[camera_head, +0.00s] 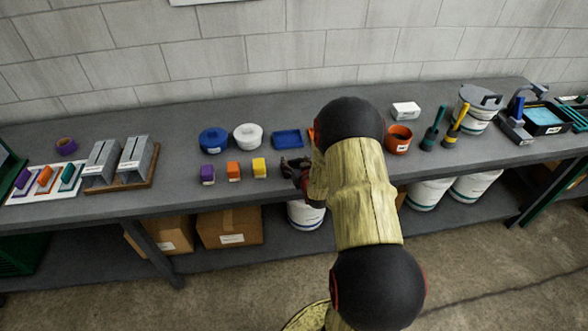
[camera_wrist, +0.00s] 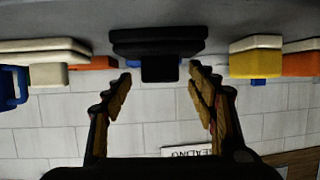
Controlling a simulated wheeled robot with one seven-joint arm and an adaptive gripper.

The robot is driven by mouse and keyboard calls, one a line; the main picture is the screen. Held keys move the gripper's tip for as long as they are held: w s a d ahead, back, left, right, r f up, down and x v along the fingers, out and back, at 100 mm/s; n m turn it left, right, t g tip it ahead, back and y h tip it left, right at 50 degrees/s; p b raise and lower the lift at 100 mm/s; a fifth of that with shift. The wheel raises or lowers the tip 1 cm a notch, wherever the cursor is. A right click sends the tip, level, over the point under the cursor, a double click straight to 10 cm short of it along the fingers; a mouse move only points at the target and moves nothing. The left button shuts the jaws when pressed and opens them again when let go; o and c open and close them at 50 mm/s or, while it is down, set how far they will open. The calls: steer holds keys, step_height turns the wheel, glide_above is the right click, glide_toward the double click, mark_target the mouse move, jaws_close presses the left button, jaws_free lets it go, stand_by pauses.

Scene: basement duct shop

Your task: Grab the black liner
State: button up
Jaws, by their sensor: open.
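The black liner (camera_wrist: 158,42) shows in the wrist view as a dark block with a wide, flanged part and a narrower part. It is at the top middle, in line with the gap between my fingers. My gripper (camera_wrist: 160,80) is open, with one finger on each side of that gap and nothing held. The liner appears just beyond the fingertips, with no clear contact. In the head view my gripper (camera_head: 290,170) is low over the bench's front part, right of the yellow block (camera_head: 259,168). There my gripper and arm hide the liner, and I cannot pick it out.
The yellow block (camera_wrist: 255,62) is close beside the liner in the wrist view. A block wall stands behind.

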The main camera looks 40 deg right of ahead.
steer(key=shift+x, duration=0.95)
steer(key=c, duration=1.3)
